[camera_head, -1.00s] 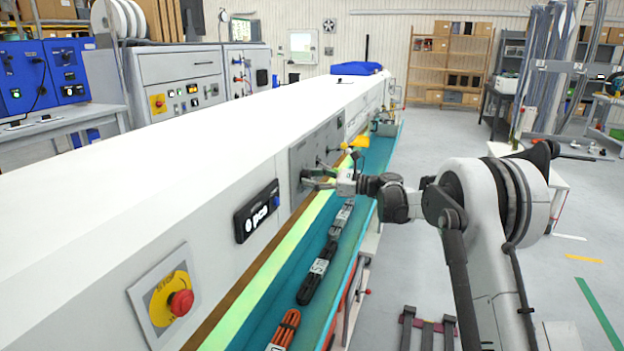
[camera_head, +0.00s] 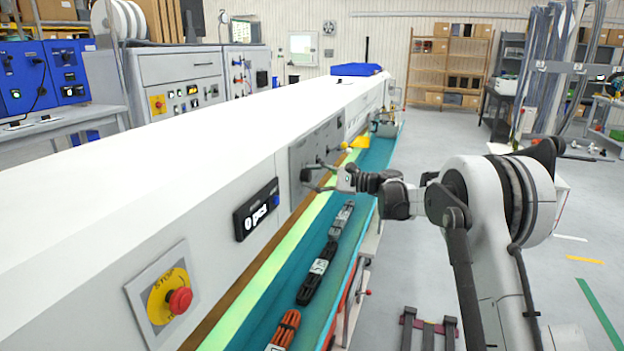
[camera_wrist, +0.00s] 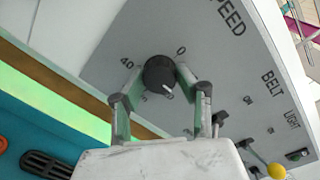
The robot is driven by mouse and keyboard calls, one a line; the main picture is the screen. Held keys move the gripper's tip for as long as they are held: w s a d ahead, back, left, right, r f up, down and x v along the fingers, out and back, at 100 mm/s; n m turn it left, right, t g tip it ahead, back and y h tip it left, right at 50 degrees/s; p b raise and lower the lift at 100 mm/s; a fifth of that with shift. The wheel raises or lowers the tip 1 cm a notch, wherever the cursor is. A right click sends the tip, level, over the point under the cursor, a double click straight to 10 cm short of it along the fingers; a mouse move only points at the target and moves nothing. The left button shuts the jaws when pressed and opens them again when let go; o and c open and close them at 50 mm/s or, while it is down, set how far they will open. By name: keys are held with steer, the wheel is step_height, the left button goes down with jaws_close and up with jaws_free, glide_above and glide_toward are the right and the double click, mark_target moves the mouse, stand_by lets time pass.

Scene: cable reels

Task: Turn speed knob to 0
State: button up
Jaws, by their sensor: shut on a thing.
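The black round speed knob (camera_wrist: 158,74) sits on the grey control panel (camera_wrist: 100,68) in the wrist view, below the "SPEED" lettering. "0" is printed to its upper right and "40" to its left. A white mark shows on the knob's lower right side, away from the "0". My gripper (camera_wrist: 157,80) is shut on the knob, with a finger on either side. In the head view my gripper (camera_head: 318,177) reaches the panel (camera_head: 308,160) from the right; the knob is too small to tell there.
Other controls, labelled "BELT" and "LIGHT", and a yellow ball-ended lever (camera_wrist: 276,171) are right of my gripper. A teal belt (camera_head: 330,225) with cable bundles (camera_head: 316,275) runs below the panel. A red stop button (camera_head: 180,301) is nearer. Open floor lies right.

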steer(key=n, duration=0.8)
steer(key=shift+n+t+b, duration=0.3)
steer(key=shift+n+b, duration=0.05)
steer(key=shift+n, duration=0.05)
steer(key=n, duration=0.4)
steer(key=shift+n, duration=2)
steer(key=o, duration=1.1)
